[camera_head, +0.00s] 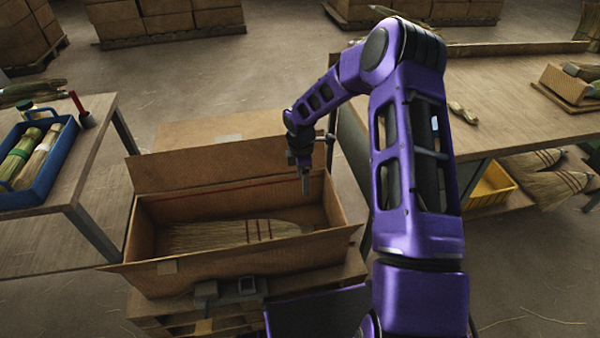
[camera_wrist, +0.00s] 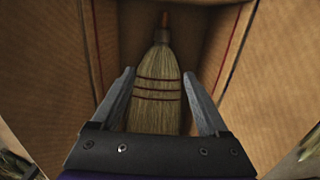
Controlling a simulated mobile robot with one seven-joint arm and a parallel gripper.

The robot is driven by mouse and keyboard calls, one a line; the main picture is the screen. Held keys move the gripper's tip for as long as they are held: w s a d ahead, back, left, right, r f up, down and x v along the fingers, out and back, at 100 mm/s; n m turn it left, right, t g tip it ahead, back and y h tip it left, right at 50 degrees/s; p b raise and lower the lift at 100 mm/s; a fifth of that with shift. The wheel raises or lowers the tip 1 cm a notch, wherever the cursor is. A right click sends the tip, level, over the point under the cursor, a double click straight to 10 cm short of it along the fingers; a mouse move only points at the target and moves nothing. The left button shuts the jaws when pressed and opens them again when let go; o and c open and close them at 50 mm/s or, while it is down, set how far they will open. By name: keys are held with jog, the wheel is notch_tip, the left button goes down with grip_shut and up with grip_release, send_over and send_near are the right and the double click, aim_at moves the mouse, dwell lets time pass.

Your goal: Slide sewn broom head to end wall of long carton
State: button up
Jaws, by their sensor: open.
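The long carton (camera_head: 250,265) stands open on a wooden pallet in the head view, its flaps spread outward. The sewn broom head (camera_head: 225,233) lies flat inside it, straw fanned to the left, with dark red stitch bands towards its right end. In the wrist view the broom head (camera_wrist: 157,90) lies between the carton's side walls, its narrow brown-tipped neck pointing away. My gripper (camera_head: 305,187) hangs pointing down over the carton's right part. In the wrist view my gripper's two fingers (camera_wrist: 160,85) are spread apart and empty, with the straw seen between them.
A wooden table (camera_head: 75,165) at left holds a blue tray (camera_head: 62,150) of straw bundles. A workbench (camera_head: 525,110) stands at right, with a yellow bin (camera_head: 490,188) below it. The carton's flaps rise around its opening.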

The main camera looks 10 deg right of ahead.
aim_at(300, 228)
jog(key=f+b, duration=0.4)
jog(key=f, duration=0.4)
jog(key=f+b, duration=0.4)
jog(key=f, duration=0.4)
jog(key=a+f+b, duration=0.1)
jog(key=f+b, duration=0.3)
jog(key=f, duration=0.4)
jog(key=shift+s+f, duration=0.15)
jog(key=shift+f, duration=0.2)
jog(key=shift+d+f, duration=0.1)
jog(key=shift+f, duration=0.85)
jog(key=shift+a, duration=0.25)
jog(key=shift+s+a+f, duration=0.1)
jog(key=shift+a, duration=4.1)
jog(key=shift+d, duration=0.15)
